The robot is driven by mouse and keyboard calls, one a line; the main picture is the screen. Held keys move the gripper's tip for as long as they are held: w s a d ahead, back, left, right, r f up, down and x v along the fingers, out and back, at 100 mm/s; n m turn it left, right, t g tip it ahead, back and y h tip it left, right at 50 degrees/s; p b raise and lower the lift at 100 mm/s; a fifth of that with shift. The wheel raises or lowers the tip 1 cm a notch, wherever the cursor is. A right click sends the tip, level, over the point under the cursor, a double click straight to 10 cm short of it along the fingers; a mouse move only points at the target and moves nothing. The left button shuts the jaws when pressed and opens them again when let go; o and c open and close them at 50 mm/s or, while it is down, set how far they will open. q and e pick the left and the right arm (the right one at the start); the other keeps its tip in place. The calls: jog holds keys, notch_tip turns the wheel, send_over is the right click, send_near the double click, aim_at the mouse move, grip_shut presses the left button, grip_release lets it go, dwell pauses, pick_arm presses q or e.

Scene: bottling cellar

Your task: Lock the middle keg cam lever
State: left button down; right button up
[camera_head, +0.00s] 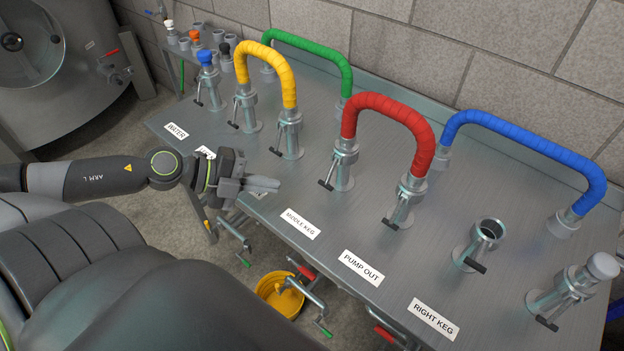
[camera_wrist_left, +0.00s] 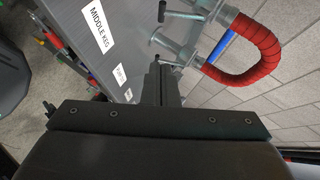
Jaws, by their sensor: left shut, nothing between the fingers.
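The middle keg coupling (camera_head: 344,172) is a metal port at the left end of the red hose (camera_head: 388,112), behind the "MIDDLE KEG" label (camera_head: 300,223). Its cam lever (camera_head: 326,183) has a black tip and sticks out from the coupling toward the label side. In the left wrist view, the lever (camera_wrist_left: 161,12) shows near the top, with the label (camera_wrist_left: 97,25) to its left. My left gripper (camera_head: 278,184) is shut and empty above the bench, left of the lever and apart from it. My right gripper is not visible.
The metal bench (camera_head: 390,240) carries several similar couplings with levers. The pump-out coupling (camera_head: 407,200) is at the red hose's other end. A yellow hose (camera_head: 270,60) rises behind my gripper. An open port (camera_head: 488,232) stands to the right. A yellow bucket (camera_head: 272,286) sits below the front edge.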

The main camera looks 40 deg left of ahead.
pick_arm(q)
jog(key=f+b, duration=0.1)
jog(key=b, duration=0.4)
send_near(328, 188)
jog(key=x, duration=0.5)
jog(key=shift+s+d+r, duration=0.1)
jog(key=shift+s+d, duration=0.05)
jog(key=shift+d, duration=0.25)
jog(key=shift+w+a+f, duration=0.1)
jog(key=shift+w+f, duration=0.15)
jog(key=shift+w, duration=0.2)
